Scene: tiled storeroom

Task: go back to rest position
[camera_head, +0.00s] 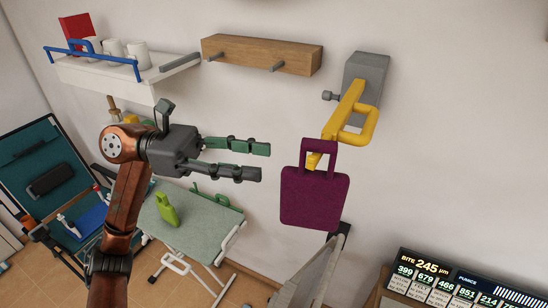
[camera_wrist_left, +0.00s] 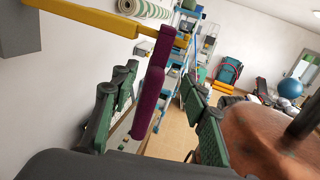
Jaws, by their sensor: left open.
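A purple bag (camera_head: 313,196) hangs by its handle from a yellow bar (camera_head: 345,108) on a grey wall block (camera_head: 366,78). My left gripper (camera_head: 262,162) is open and empty to the left of the bag, with a gap between its fingertips and the bag. In the left wrist view the bag (camera_wrist_left: 150,100) shows edge-on beyond the two spread green-padded fingers, under the yellow bar (camera_wrist_left: 90,16). My right gripper is in neither view.
A wooden peg rail (camera_head: 262,52) and a white shelf (camera_head: 100,72) with mugs are on the wall. Below stands a grey-green folding table (camera_head: 190,222) with a lime-green item (camera_head: 166,210). A lit display (camera_head: 465,285) is at lower right. Bare wall lies right of the bag.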

